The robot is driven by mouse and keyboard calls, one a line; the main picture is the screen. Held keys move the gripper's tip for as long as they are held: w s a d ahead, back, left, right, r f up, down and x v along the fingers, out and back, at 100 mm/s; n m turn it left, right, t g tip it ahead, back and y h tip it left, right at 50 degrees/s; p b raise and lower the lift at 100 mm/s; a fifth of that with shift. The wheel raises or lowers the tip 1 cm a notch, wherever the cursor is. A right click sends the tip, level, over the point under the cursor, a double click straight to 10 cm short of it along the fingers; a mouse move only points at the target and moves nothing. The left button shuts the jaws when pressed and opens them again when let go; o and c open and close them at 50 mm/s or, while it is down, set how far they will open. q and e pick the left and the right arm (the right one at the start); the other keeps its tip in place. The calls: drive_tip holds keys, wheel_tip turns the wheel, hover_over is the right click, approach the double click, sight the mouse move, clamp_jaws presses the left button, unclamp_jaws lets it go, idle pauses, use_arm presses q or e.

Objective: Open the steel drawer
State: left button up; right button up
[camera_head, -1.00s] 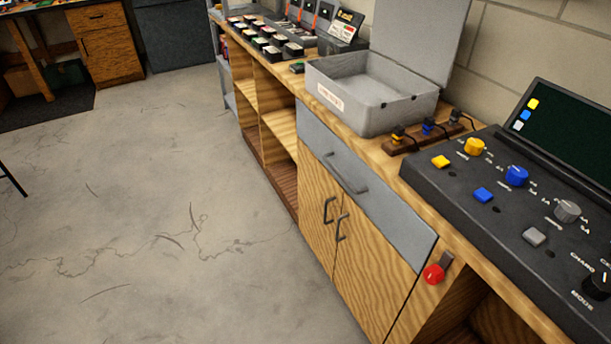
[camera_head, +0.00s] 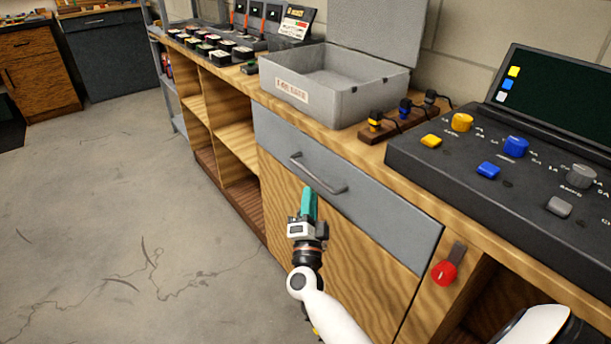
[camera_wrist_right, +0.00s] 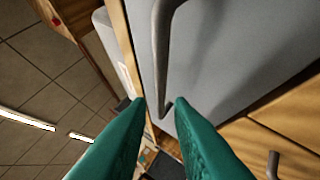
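The steel drawer (camera_head: 355,188) is a grey front under the wooden worktop, and it looks closed. Its bar handle (camera_head: 318,176) runs along the upper part of the front. My right gripper (camera_head: 309,192), with teal fingers, is just below the handle in the head view. The handle (camera_wrist_right: 163,50) shows there just beyond the fingertips, in line with the gap. Whether they touch it I cannot tell. My left gripper is not in view.
A grey open case (camera_head: 335,85) and a black control console (camera_head: 500,150) stand on the worktop. A red knob (camera_head: 444,272) is right of the drawer. The floor (camera_head: 110,220) to the left is clear.

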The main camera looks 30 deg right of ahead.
sight(310, 172)
drive_tip(key=x, duration=0.7)
clamp_jaws()
drive_tip(key=shift+f, duration=0.1)
